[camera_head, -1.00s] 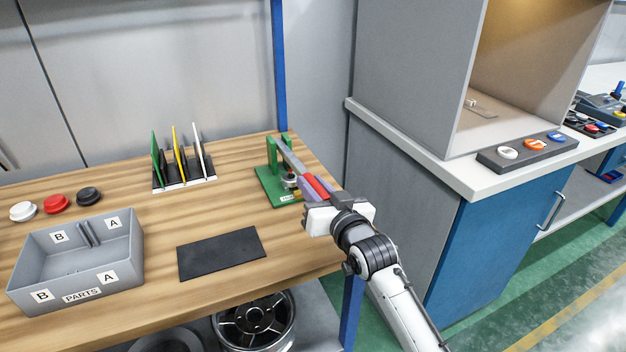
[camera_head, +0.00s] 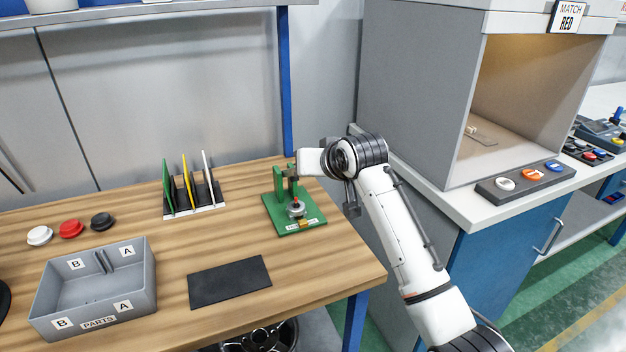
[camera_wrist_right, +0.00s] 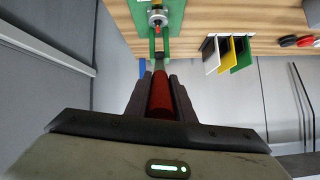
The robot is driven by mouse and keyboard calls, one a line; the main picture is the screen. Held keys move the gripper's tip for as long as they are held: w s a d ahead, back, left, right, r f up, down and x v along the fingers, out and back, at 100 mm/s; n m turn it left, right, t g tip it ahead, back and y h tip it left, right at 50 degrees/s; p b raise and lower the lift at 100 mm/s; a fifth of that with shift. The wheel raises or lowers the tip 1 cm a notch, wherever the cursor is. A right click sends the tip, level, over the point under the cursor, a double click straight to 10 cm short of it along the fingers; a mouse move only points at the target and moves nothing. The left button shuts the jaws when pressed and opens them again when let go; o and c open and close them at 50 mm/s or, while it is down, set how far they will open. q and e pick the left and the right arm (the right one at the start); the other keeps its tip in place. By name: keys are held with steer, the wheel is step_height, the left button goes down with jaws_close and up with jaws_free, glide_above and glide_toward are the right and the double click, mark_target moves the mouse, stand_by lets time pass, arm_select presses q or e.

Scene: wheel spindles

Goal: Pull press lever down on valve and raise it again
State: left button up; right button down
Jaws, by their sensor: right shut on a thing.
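The green press (camera_head: 293,212) stands on the wooden bench near its right end. A silver valve (camera_head: 296,209) with a red tip sits on its base and also shows in the right wrist view (camera_wrist_right: 157,18). My right gripper is shut on the lever's red handle (camera_wrist_right: 161,98), behind and above the valve. The lever's grey arm (camera_wrist_right: 160,66) runs from the handle to the green uprights. In the head view my right wrist hides the handle and fingers. The lever is swung up and back, clear of the valve. My left gripper is not in view.
A rack (camera_head: 194,206) with green, yellow and white plates stands left of the press. A black mat (camera_head: 229,282), a grey parts bin (camera_head: 150,262) and white, red and black buttons (camera_head: 71,229) lie further left. A grey cabinet (camera_head: 415,95) stands close on the right.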

steer(key=shift+w+r, duration=0.15)
steer(key=shift+r, duration=0.1)
steer(key=c, duration=1.5)
jaws_free()
steer(key=shift+a, duration=0.1)
steer(key=shift+c, duration=0.2)
steer(key=v, duration=1)
steer(key=shift+b, duration=0.45)
steer(key=shift+r, duration=0.15)
